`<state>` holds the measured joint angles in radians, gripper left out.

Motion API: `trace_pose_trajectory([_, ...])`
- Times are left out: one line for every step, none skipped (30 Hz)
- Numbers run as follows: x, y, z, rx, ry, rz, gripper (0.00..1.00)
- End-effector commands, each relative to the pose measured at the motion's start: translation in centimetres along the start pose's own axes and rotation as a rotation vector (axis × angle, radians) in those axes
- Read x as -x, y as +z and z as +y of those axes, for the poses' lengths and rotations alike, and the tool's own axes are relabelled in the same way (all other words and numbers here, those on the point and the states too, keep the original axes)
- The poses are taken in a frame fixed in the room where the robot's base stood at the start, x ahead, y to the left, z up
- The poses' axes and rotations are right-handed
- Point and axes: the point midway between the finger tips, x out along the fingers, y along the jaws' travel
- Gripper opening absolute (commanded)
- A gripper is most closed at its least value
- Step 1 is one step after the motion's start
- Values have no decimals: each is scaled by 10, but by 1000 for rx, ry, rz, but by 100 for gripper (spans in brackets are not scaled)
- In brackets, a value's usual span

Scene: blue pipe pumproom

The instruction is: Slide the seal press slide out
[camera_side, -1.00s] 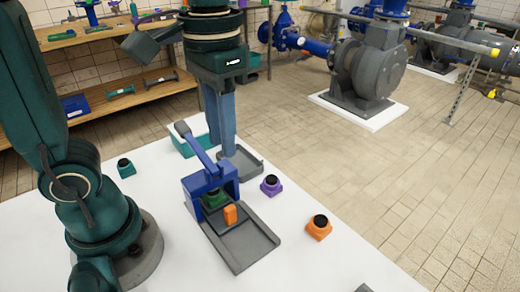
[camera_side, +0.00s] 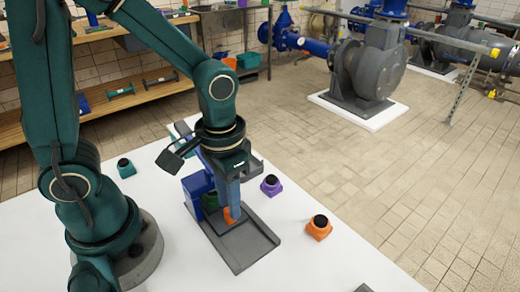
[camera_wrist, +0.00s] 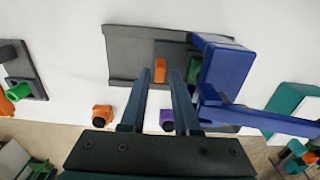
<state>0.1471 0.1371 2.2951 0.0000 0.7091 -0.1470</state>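The seal press has a blue frame (camera_side: 196,188) with a lever, standing on a dark grey base (camera_side: 250,245). In the wrist view its blue body (camera_wrist: 225,75) is right of centre. The dark slide carries an upright orange handle (camera_wrist: 160,70), low in front of the frame; the handle also shows in the side view (camera_side: 229,215). A green part (camera_side: 209,201) sits inside the press, partly hidden. My gripper (camera_wrist: 160,75) is open, pointing down, its two fingers either side of the orange handle, seemingly with gaps. The side view cannot show the exact fingertip height.
A purple block (camera_side: 271,186) and an orange block (camera_side: 319,228), both black-topped, stand right of the press. A green block (camera_side: 126,168) stands left. A dark fixture (camera_wrist: 25,75) lies at the wrist view's left.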

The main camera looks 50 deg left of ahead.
Motion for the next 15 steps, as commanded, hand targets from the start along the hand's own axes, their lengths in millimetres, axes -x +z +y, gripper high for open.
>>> trace_pose_trajectory([-6, 1, 0, 0, -1, -5, 30])
trace_pose_trajectory([-10, 1, 0, 0, -1, -6, 30])
trace_pose_trajectory([-13, 0, 0, 0, -1, -4, 30])
trace_pose_trajectory([-16, 0, 0, 0, -1, -4, 30])
trace_pose_trajectory([-17, 0, 0, 0, 0, -3, 30])
trace_pose_trajectory([-19, 0, 0, 0, 0, -2, 30])
trace_pose_trajectory([-20, 0, 0, 0, 0, -1, 30])
trace_pose_trajectory([-21, 0, 0, 0, 0, 0, 30])
trace_pose_trajectory([-22, 0, 0, 0, 0, 0, 30])
trace_pose_trajectory([-22, 0, 0, 0, 0, 0, 30])
trace_pose_trajectory([-23, 0, 0, 0, 0, 0, 30])
trace_pose_trajectory([-22, 0, 0, 0, 0, 1, 30])
trace_pose_trajectory([-22, 0, 0, 0, 0, 1, 30])
trace_pose_trajectory([-22, 0, 0, 0, 0, 1, 30])
trace_pose_trajectory([-22, 0, 0, 0, 0, 1, 30])
